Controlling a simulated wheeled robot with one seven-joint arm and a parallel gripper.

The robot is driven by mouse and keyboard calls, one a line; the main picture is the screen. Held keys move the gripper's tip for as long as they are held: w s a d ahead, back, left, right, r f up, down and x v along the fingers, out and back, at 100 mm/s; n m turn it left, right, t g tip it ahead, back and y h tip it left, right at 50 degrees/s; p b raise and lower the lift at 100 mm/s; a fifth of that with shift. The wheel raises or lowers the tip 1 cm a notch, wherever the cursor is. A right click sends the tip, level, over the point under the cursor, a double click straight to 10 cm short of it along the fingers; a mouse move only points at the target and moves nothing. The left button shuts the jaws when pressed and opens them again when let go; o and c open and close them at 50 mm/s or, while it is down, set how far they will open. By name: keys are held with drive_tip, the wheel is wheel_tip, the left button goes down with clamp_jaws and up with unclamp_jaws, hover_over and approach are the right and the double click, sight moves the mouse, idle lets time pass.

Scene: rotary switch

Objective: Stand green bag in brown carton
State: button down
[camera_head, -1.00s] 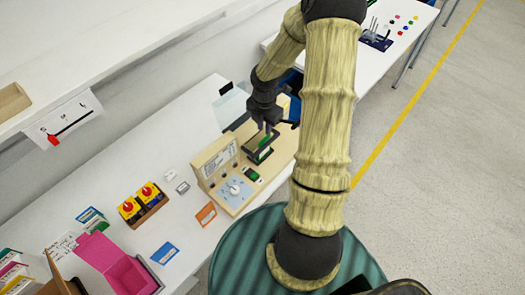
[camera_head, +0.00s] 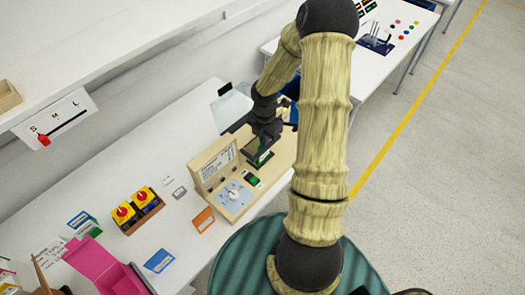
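My gripper (camera_head: 264,145) points down at a dark tray-like holder (camera_head: 250,154) on the wooden switch station. A green piece (camera_head: 262,159) shows right below the fingertips. I cannot tell whether it is the green bag or whether the fingers hold it. A green and blue flat packet (camera_head: 86,226) lies at the lower left of the table, far from my gripper. A brown upright flap (camera_head: 41,277) at the lower left edge may belong to the brown carton. Most of it is cut off by the frame.
The wooden station (camera_head: 228,190) carries a round dial. An open pink box (camera_head: 105,268), a box with yellow and red switches (camera_head: 137,209), and orange (camera_head: 203,220) and blue (camera_head: 159,260) cards stand or lie left of it. A white shelf (camera_head: 110,50) overhangs the back.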

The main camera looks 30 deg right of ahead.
idle(0.4)
wheel_tip(320, 180, up, 12)
drive_tip(key=p, duration=1.3)
drive_tip(key=shift+r, duration=0.25)
idle(0.4)
drive_tip(key=shift+a, duration=0.1)
idle(0.7)
